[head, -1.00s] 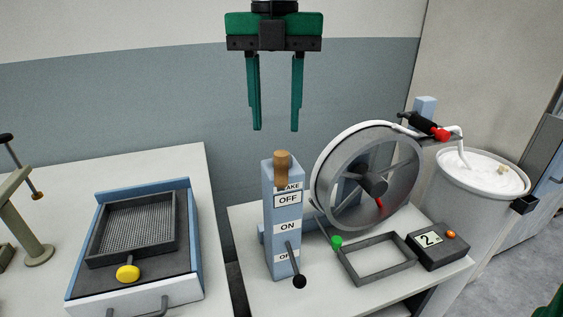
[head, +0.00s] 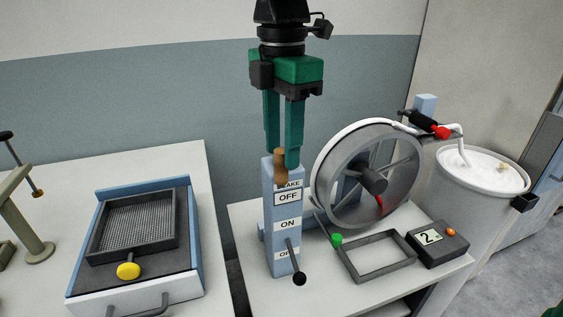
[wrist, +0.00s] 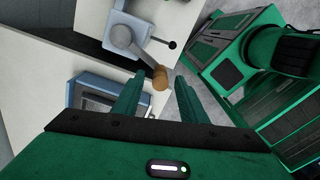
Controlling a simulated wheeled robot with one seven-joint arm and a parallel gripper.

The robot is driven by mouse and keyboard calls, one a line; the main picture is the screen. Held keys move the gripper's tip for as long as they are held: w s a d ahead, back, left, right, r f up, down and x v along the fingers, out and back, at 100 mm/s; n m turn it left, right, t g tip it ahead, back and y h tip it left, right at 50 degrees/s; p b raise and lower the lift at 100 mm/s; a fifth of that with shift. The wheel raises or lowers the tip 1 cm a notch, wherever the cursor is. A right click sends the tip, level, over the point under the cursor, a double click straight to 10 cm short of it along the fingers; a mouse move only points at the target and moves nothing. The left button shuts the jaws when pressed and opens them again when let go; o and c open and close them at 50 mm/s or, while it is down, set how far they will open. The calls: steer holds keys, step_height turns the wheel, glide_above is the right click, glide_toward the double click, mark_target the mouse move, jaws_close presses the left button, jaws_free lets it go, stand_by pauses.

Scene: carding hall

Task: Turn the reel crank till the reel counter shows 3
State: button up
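My gripper (head: 282,157) is open, pointing down over the blue post with OFF and ON labels. A wooden handle (head: 281,167) at the top of this post lies between or just below the fingertips, without a visible grip on it. In the wrist view the wooden handle (wrist: 160,77) sits on a grey arm between the open fingertips (wrist: 157,80). The grey spoked reel (head: 368,182) stands to the right, with a red mark near its hub. The reel counter (head: 430,238) reads 2. I cannot tell for sure which part is the reel crank.
A black-knobbed lever (head: 298,278) sticks out of the post's front. A green knob (head: 336,240) and an empty grey frame (head: 377,262) are in front of the reel. A bin of white material (head: 484,172) stands right, and a blue-sided mesh tray (head: 130,225) left.

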steer(key=shift+f, duration=2.1)
jaws_close()
